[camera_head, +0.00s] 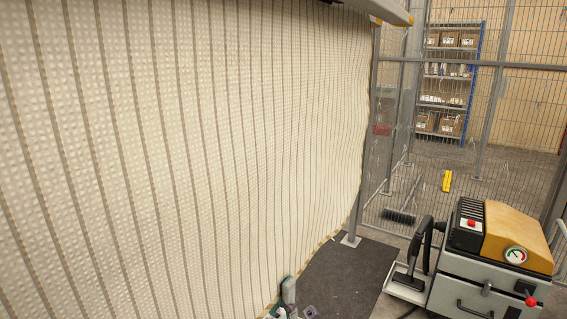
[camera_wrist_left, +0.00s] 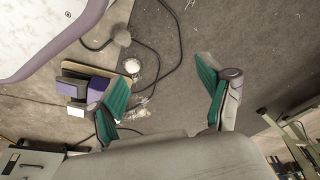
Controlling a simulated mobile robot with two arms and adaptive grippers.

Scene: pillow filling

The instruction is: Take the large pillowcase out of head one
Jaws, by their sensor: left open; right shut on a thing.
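The large pillowcase (camera_head: 200,150), cream with dark stripes, fills most of the head view and hangs like a curtain. Its top edge is mostly out of view, below or behind a grey bar (camera_head: 385,10). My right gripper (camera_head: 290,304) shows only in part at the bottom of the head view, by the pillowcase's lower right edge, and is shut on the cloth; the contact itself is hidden. My left gripper (camera_wrist_left: 161,78) is open in the left wrist view, with green finger pads and nothing between them but floor. Which head is number one cannot be told.
A grey machine with a yellow top and gauge (camera_head: 500,250) stands at the right. A mesh fence (camera_head: 500,110) with a post closes off the back; shelves (camera_head: 450,80) stand behind it. A broom (camera_head: 398,215) lies nearby. Cables (camera_wrist_left: 175,50) cross the floor below my left gripper.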

